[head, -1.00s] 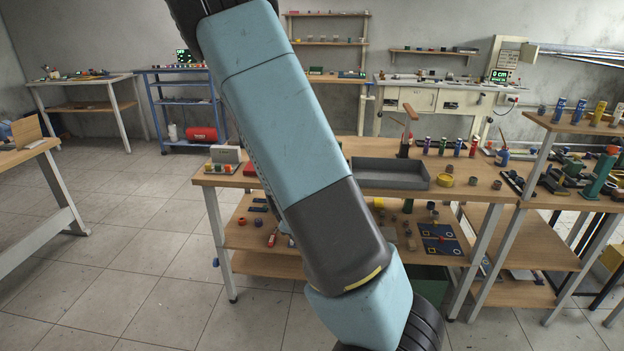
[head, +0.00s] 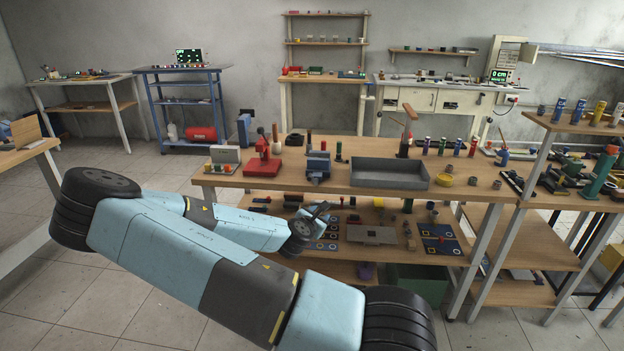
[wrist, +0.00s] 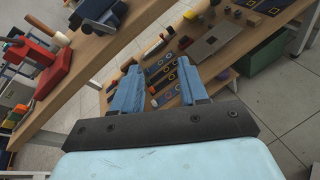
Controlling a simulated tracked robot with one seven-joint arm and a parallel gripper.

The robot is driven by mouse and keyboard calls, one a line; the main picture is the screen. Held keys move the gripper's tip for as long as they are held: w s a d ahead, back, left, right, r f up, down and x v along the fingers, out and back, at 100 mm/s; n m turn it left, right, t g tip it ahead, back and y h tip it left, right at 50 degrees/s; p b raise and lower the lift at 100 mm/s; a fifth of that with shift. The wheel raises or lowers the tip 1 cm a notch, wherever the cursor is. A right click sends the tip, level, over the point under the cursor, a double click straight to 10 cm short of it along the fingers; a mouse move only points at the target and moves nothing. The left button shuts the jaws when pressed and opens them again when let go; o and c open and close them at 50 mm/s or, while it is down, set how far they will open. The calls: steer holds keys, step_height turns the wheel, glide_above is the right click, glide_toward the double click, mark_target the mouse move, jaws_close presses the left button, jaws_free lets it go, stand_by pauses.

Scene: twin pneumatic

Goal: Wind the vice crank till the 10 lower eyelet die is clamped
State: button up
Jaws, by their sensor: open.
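The small blue vice (head: 318,167) stands on the top board of the middle bench, right of a red press (head: 262,160). In the wrist view part of the vice (wrist: 100,12) shows at the top edge, left of my fingers. Its crank and any die in its jaws are too small or cut off to make out. My gripper (head: 320,214) is in front of the bench, below the top board and lower than the vice. Its two blue fingers stand apart and empty in the wrist view (wrist: 158,76). I cannot identify the 10 lower eyelet die.
The top board (wrist: 95,55) runs slantwise past my fingers at the left in the wrist view. The shelf below holds blue ring-marked plates (head: 440,240) and a grey plate (head: 371,234). A grey tray (head: 390,174) stands right of the vice. The floor at left is clear.

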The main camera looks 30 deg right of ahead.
mark_target(309, 179)
steer(key=w+a+r+n+t+y, duration=0.1)
steer(key=w+a+r+n+t, duration=0.3)
steer(key=n, duration=0.4)
steer(key=shift+t, duration=0.7)
steer(key=x, duration=1.4)
steer(key=shift+d+r, duration=0.35)
steer(key=shift+r, duration=0.05)
